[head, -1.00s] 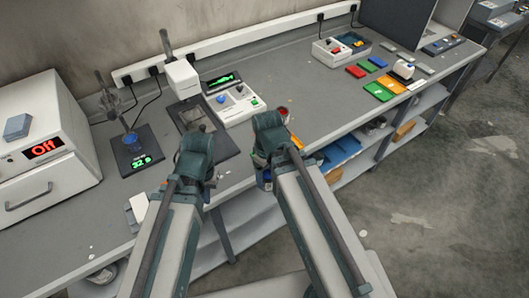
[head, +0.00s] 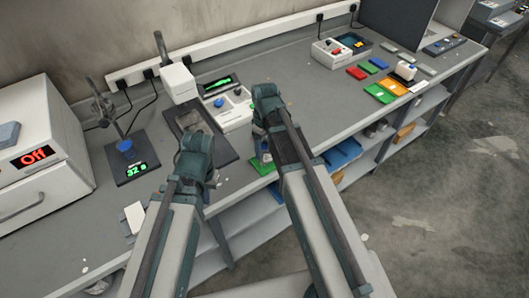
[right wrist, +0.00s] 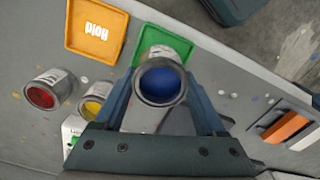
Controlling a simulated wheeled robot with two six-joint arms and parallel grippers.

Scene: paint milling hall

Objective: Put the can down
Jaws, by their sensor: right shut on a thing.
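A can of blue paint (right wrist: 162,82) is between the fingers of my right gripper (right wrist: 165,95) in the right wrist view. The gripper is shut on it.
An orange mat marked "Hold" (right wrist: 96,30), a red paint can (right wrist: 48,92) and a yellow paint can (right wrist: 95,100) lie left of the held can. Instruments (head: 232,108) stand behind the grippers.

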